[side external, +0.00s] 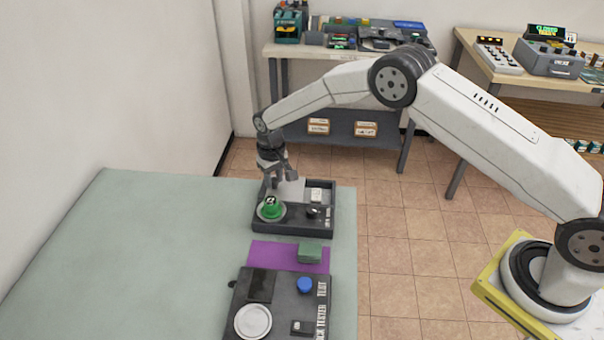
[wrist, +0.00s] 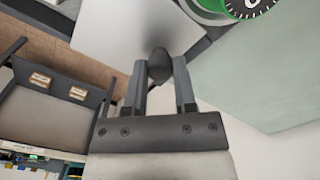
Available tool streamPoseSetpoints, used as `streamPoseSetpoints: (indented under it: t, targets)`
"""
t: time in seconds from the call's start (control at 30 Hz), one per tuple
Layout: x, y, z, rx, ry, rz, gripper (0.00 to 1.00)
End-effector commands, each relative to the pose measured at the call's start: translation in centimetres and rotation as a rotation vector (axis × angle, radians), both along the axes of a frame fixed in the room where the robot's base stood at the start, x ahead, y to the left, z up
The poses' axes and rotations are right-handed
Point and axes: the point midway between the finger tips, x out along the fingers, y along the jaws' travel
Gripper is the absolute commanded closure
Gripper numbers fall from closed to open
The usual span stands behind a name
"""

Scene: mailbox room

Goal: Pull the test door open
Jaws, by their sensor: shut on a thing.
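My gripper (side external: 281,178) is over the far part of a dark tray-like unit (side external: 325,228) on the table. In the wrist view my gripper (wrist: 160,82) has its two fingers on either side of a dark rounded knob (wrist: 160,62) and is shut on it. The knob is at the edge of a pale grey panel (wrist: 115,35), which looks like the test door. This door (side external: 294,188) shows in the side view beside the fingers, partly hidden by them. I cannot tell its exact opening angle.
A green round dial (side external: 271,207) is on the unit close to my gripper. A dark tester (side external: 265,285) with a blue button (side external: 304,285) and a green block (side external: 310,252) on a purple mat (side external: 262,254) are nearer. The table's left side is clear.

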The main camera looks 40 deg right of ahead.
Motion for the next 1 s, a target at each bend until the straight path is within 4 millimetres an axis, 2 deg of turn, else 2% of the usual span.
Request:
streamPoseSetpoints:
  t: [0.07,0.1,0.2,0.67,1.0]
  targets:
    - [0.1,0.0,0.1,0.000,-0.004,0.000,1.00]
    - [0.1,0.0,0.1,0.000,-0.004,0.000,0.57]
    - [0.1,0.0,0.1,0.000,-0.004,0.000,0.30]
    - [0.0,0.0,0.5,0.000,-0.001,0.000,0.30]
    - [0.1,0.0,4.1,0.001,-0.003,0.000,0.30]
